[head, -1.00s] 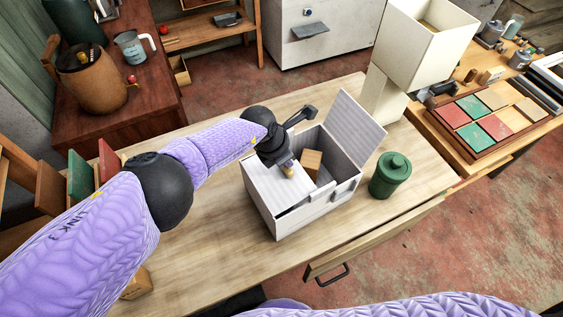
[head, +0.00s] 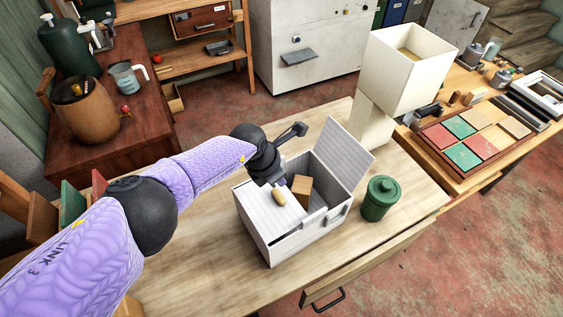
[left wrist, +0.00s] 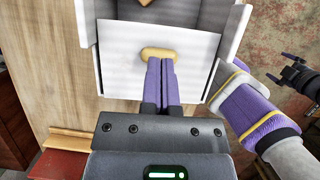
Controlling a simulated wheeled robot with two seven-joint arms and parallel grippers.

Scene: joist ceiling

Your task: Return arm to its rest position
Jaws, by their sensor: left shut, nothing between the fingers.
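My left arm reaches in from the left in the head view. Its gripper (head: 282,183) is above a white box (head: 290,238) on the wooden table. In the left wrist view, the left gripper's purple fingers (left wrist: 160,78) are pressed together with nothing between them. Their tips are close to a tan rounded knob (left wrist: 158,54), which also shows on the box's white panel in the head view (head: 278,197). I cannot tell whether they touch it. Part of my right arm and its dark gripper (left wrist: 298,78) show at the right of the left wrist view; its jaw state is unclear.
The box's hinged lid (head: 344,155) stands open, and a wooden block (head: 302,188) is inside. A green canister (head: 380,198) stands right of the box. A cream bin (head: 400,80) stands behind. A drawer (head: 370,262) juts from the table front. Bare tabletop lies left of the box.

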